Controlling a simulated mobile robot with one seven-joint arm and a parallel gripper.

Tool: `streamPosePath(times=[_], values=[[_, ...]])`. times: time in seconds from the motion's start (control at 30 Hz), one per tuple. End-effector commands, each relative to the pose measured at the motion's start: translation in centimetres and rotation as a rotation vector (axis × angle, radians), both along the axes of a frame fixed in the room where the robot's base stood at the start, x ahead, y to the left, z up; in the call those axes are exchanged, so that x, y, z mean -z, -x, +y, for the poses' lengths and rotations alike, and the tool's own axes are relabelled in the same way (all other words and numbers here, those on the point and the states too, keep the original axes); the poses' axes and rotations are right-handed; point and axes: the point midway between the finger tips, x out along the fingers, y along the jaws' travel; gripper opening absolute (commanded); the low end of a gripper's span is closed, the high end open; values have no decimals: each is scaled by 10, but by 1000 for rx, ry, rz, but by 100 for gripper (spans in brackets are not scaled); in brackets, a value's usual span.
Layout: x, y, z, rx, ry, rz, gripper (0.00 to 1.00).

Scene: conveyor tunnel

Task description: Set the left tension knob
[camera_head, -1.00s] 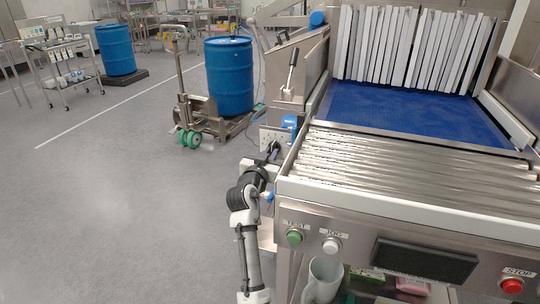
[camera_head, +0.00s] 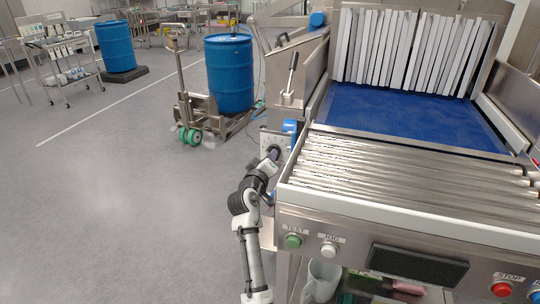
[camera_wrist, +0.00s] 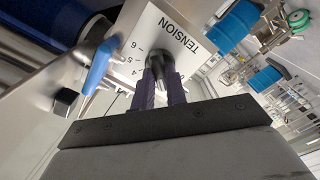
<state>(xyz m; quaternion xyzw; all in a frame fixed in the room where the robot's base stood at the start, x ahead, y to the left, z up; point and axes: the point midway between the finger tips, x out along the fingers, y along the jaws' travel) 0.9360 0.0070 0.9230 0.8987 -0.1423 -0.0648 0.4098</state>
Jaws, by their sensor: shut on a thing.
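The left tension knob (camera_wrist: 157,59) is a dark round knob on a white plate marked TENSION (camera_wrist: 165,32), with a printed number scale; 4, 5 and 6 can be read in the wrist view. My gripper (camera_wrist: 160,76) has its two purple fingers around the knob, one on each side, shut on it. The knob's pointer and exact setting cannot be made out. In the head view my gripper (camera_head: 273,153) is at the plate on the conveyor's left side, and the knob is hidden there.
A blue lever (camera_wrist: 100,66) sits close beside the plate. The conveyor's metal rollers (camera_head: 400,165) and blue belt (camera_head: 405,112) lie to the right. A pallet jack with a blue drum (camera_head: 230,75) stands behind my arm.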

Motion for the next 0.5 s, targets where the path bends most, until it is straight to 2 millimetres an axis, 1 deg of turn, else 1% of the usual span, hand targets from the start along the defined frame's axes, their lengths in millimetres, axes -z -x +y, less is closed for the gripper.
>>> streamPosePath(times=[0.2,0.5], values=[[0,0,0,1,110,39,0],[1,0,0,0,177,60,0]])
